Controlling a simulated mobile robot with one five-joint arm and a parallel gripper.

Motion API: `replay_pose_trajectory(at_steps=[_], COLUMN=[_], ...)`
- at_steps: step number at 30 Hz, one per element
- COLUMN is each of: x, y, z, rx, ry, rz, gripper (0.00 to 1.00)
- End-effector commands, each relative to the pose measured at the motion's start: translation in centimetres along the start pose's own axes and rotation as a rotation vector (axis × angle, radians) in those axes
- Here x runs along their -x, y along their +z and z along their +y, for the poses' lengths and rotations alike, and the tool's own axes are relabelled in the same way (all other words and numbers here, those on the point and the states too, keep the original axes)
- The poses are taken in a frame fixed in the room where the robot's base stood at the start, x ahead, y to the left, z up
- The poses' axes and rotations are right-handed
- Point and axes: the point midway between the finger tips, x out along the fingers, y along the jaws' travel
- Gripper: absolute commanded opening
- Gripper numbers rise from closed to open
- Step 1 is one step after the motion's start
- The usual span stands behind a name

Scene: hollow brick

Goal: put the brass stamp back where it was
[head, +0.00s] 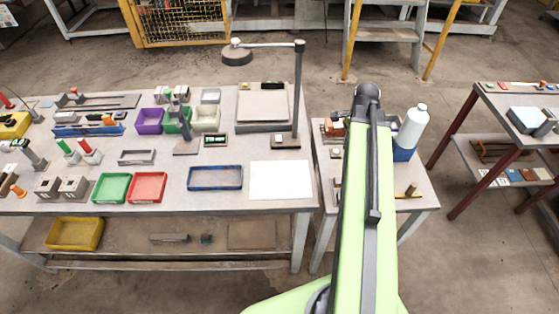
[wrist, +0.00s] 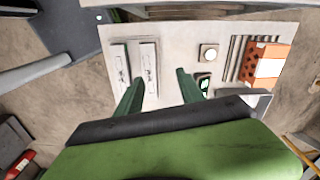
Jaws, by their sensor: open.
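My gripper (wrist: 158,80) is open in the wrist view, its two green fingers apart with nothing between them. It is over the small side table (wrist: 180,35); in the head view my own arm hides it. I cannot identify the brass stamp for sure. A small brown upright piece (head: 411,190) stands near the front right of the side table in the head view and may be it. A small round pale piece on a square (wrist: 208,53) lies beyond the right finger in the wrist view; its metal cannot be told.
An orange hollow brick (wrist: 267,63) and a small green-lit device (wrist: 204,84) lie on the side table. Two pale strips (wrist: 149,66) lie near the left finger. A white bottle (head: 413,126) stands at its right edge. The workbench (head: 230,170) holds trays and a lamp.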

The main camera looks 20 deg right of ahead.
Motion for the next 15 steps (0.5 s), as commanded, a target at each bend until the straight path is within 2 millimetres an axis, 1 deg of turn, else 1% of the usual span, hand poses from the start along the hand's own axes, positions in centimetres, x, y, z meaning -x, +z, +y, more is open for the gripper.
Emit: replay_pose_trajectory(at_steps=[1, 2, 3, 5, 6, 7, 9, 11, 12, 15], x=[0.0, 0.0, 0.0, 0.0, 0.0, 0.0, 0.1, 0.1, 0.1, 0.1], y=[5.3, 8.3, 12.1, 17.4, 20.6, 22.6, 26.6, 28.9, 29.9, 30.9], z=[-1.3, -1.9, -2.5, -2.9, -2.9, -2.7, -2.3, -1.9, -1.7, -1.5], rx=[0.251, 0.410, 0.618, 0.910, 1.084, 1.201, 1.428, 1.565, 1.627, 1.701], ry=[0.000, 0.000, 0.000, -0.001, -0.001, -0.001, -0.001, -0.001, -0.002, -0.002], rz=[0.000, 0.000, 0.000, 0.000, 0.000, 0.000, 0.000, 0.000, 0.000, 0.000], gripper=[0.45, 0.45, 0.45, 0.45, 0.45, 0.45, 0.45, 0.45, 0.45, 0.45])
